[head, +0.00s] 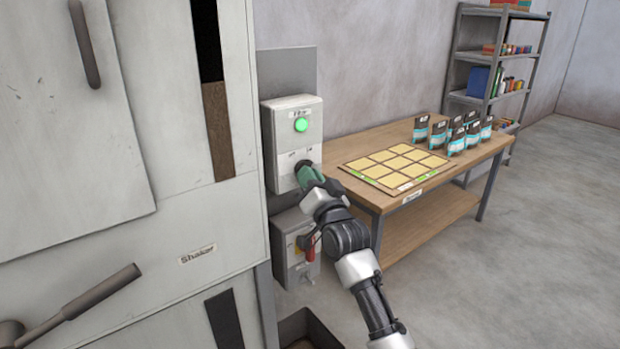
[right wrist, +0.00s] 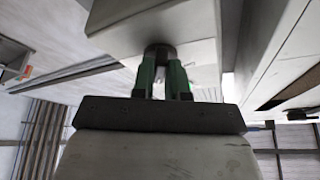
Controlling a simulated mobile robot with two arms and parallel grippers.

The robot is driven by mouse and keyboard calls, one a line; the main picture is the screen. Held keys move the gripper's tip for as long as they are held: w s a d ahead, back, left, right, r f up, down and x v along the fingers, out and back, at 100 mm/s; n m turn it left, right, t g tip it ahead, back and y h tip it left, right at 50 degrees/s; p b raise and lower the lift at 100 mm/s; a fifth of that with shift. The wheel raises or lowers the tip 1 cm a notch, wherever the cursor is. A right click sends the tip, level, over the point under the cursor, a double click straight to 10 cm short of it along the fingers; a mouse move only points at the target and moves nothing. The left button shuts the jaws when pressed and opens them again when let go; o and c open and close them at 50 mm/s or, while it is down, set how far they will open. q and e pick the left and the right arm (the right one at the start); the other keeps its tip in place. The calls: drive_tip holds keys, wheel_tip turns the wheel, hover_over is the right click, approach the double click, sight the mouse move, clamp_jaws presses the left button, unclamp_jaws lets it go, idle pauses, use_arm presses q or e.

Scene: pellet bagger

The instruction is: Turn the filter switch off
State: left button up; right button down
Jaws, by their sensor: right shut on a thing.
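The filter switch box (head: 291,145) is a pale grey box on a grey panel, with a label at the top and a lit green lamp (head: 301,125). Its dark switch knob (head: 300,166) sits on the lower part of the front, mostly hidden by my right gripper. My right gripper (head: 309,178) has green fingers and is shut on the knob. In the right wrist view the two fingers close around the dark round knob (right wrist: 160,50) on the box. The knob's exact angle cannot be told. My left gripper is not in view.
A second box (head: 291,243) with a red and yellow control hangs just below. The large shaker cabinet (head: 180,190) stands at the left. A wooden table (head: 440,192) with a yellow grid board (head: 393,165) and several bags stands at the right. A shelf rack (head: 490,55) is behind it.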

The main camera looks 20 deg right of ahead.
drive_tip(key=shift+w+d+n+g+y+b, duration=0.15)
drive_tip(key=shift+n+g+y+b, duration=0.25)
drive_tip(key=shift+n+y, duration=1.75)
drive_tip(key=shift+d+n+g+y+b, duration=0.25)
drive_tip(key=shift+n+g+y, duration=0.35)
drive_tip(key=shift+n, duration=3)
drive_tip(key=shift+w+d+n+g+y+b, duration=0.1)
drive_tip(key=shift+n+g+y+b, duration=0.3)
drive_tip(key=shift+n+y, duration=1.75)
drive_tip(key=shift+n+h, duration=0.6)
drive_tip(key=shift+n, duration=0.4)
drive_tip(key=c, duration=1.1)
unclamp_jaws()
drive_tip(key=shift+c, duration=0.2)
